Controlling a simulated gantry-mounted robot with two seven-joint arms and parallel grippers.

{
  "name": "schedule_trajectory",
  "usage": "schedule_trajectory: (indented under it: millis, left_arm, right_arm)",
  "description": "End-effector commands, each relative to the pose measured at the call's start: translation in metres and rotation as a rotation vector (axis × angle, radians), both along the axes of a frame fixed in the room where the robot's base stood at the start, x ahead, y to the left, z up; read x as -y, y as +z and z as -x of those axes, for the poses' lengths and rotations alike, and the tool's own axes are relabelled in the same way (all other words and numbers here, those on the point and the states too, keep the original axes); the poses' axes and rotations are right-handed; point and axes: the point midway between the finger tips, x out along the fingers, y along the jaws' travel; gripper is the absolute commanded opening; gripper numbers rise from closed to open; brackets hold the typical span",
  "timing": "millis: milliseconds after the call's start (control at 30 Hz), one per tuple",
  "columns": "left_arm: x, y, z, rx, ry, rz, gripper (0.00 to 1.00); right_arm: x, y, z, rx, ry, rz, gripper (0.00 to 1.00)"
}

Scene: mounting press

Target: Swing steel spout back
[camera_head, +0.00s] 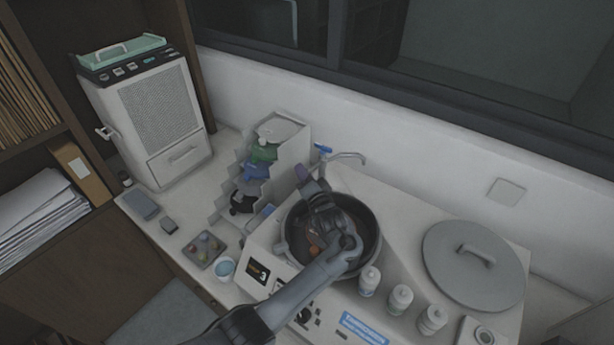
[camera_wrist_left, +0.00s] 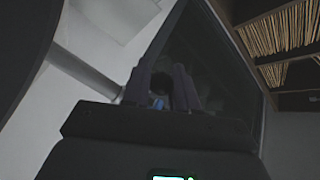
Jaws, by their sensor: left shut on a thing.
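The steel spout (camera_head: 345,156) is a thin bent pipe behind the dark round bowl (camera_head: 372,222). It runs to the right along the wall side, and a small blue piece (camera_head: 323,149) shows at its left end. My left gripper (camera_head: 304,173) reaches across the bowl to its back left rim, left of the spout. In the left wrist view its fingers (camera_wrist_left: 164,88) are close together around something dark with a bit of blue. I cannot tell which part this is. My right gripper is not in view.
A stepped rack (camera_head: 283,133) stands left of the bowl. Several white bottles (camera_head: 400,299) stand at its front right. A round grey lid (camera_head: 472,262) lies to the right. A white machine (camera_head: 152,118) stands at the back left. The back wall is close behind the spout.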

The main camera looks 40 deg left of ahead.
Motion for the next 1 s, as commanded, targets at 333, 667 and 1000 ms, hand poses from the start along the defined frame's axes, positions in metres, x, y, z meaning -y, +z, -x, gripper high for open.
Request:
schedule_trajectory:
  millis: [333, 667, 1000]
  left_arm:
    - [0.0015, 0.0016, -0.0008, 0.005, 0.0, 0.002, 0.0]
    - [0.0005, 0.0008, -0.0004, 0.002, 0.0, 0.001, 0.5]
    - [0.0059, 0.0025, 0.0034, 0.0, 0.0, 0.002, 0.5]
  right_arm:
    - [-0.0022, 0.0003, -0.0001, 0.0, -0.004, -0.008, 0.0]
    - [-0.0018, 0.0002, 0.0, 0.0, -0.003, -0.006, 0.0]
    - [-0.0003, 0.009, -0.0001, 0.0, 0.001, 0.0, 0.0]
